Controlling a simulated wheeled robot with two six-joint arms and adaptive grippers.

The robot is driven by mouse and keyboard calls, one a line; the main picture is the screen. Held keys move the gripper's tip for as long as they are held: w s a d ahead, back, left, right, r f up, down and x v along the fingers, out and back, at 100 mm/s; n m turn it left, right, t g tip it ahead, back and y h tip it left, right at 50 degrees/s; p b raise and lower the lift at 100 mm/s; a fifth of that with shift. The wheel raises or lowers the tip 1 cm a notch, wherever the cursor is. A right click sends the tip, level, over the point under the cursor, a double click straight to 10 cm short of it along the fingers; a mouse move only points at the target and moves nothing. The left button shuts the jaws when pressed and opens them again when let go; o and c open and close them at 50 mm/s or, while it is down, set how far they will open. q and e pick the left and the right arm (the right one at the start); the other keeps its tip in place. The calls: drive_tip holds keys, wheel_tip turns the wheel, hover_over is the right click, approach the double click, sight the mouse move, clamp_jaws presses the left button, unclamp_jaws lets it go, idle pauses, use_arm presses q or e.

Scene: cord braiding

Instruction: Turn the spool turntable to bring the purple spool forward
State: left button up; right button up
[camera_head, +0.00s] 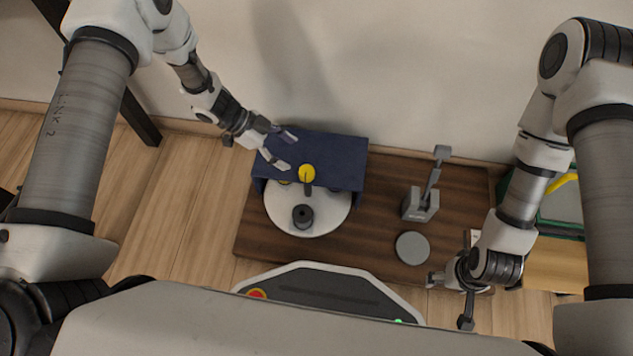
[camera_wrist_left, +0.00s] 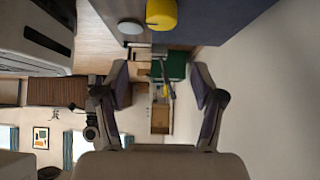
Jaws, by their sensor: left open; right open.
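The spool turntable (camera_head: 335,222) is a white disc on a dark wooden board, its rear part hidden under a dark blue cover (camera_head: 340,150). A black spool (camera_head: 303,216) stands on its front part. A yellow knob (camera_head: 307,174) sits at the cover's front edge with a dark bar below it; it also shows in the left wrist view (camera_wrist_left: 161,14). Small parts of other items peek out under the cover. I cannot make out a purple spool. My left gripper (camera_head: 287,151) is open and empty above the cover, left of the knob. My right gripper (camera_head: 449,301) is open and empty near the board's front right corner.
A grey lever device (camera_head: 421,203) and a flat grey disc (camera_head: 412,248) are on the board (camera_head: 380,225) right of the turntable. A green-edged box with a yellow handle (camera_head: 562,183) is at the right. A wall stands behind the board.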

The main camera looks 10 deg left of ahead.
sight(306, 171)
use_arm(q)
drive_tip(key=f, duration=0.2)
drive_tip(key=f+b, duration=0.1)
drive_tip(key=shift+a+f+b, duration=0.2)
drive_tip(key=shift+f+b, duration=0.1)
drive_tip(key=shift+f, duration=0.1)
drive_tip(key=b+x, duration=0.3)
drive_tip(key=x, duration=0.3)
drive_tip(key=shift+d+f+b, duration=0.15)
drive_tip(key=shift+d+b, duration=0.1)
drive_tip(key=shift+b, duration=0.05)
drive_tip(key=shift+d+f, duration=0.3)
drive_tip(key=shift+d, duration=0.15)
clamp_jaws()
use_arm(e)
wheel_tip(306, 171, down, 8)
